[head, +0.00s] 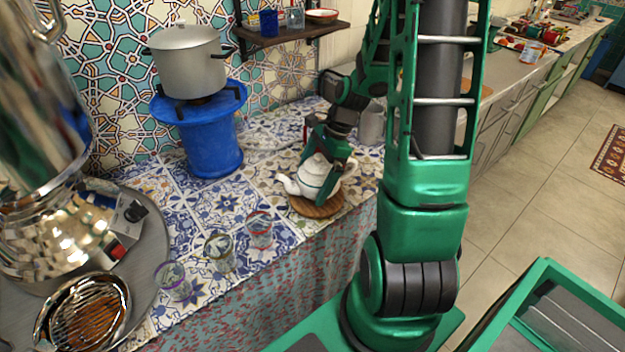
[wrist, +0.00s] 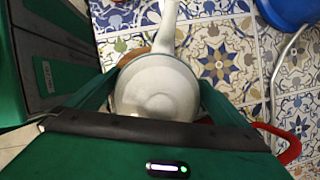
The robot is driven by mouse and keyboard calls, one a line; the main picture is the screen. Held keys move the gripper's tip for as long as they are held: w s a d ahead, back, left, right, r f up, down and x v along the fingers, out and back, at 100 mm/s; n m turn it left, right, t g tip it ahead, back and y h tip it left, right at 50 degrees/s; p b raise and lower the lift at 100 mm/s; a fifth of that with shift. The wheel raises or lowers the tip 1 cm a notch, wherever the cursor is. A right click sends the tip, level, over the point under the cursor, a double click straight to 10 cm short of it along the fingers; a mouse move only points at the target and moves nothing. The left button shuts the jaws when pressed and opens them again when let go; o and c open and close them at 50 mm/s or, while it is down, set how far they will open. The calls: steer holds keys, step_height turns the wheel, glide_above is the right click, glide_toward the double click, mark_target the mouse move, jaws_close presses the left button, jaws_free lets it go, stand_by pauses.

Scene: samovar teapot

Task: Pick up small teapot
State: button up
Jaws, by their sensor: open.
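The small white teapot (head: 314,176) stands upright on a round wooden board (head: 318,206) near the front edge of the tiled counter. Its spout points left in the head view. My gripper (head: 328,165) is open and reaches down over the teapot, with a finger on each side of its body. In the wrist view the teapot (wrist: 156,88) fills the space between the fingers, its spout pointing up the picture. I cannot tell whether the fingers touch it. Part of the teapot's body and its handle are partly hidden by my gripper.
Glasses (head: 259,230) stand left of the board along the front edge. A blue stove (head: 211,135) with a metal pot (head: 187,58) stands behind left. A large samovar (head: 45,150) is at far left. A grey cup (head: 371,124) stands behind my gripper.

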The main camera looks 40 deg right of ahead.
steer(key=shift+a+f, duration=0.2)
steer(key=shift+f, duration=0.25)
steer(key=c, duration=1.2)
steer(key=shift+r, duration=0.2)
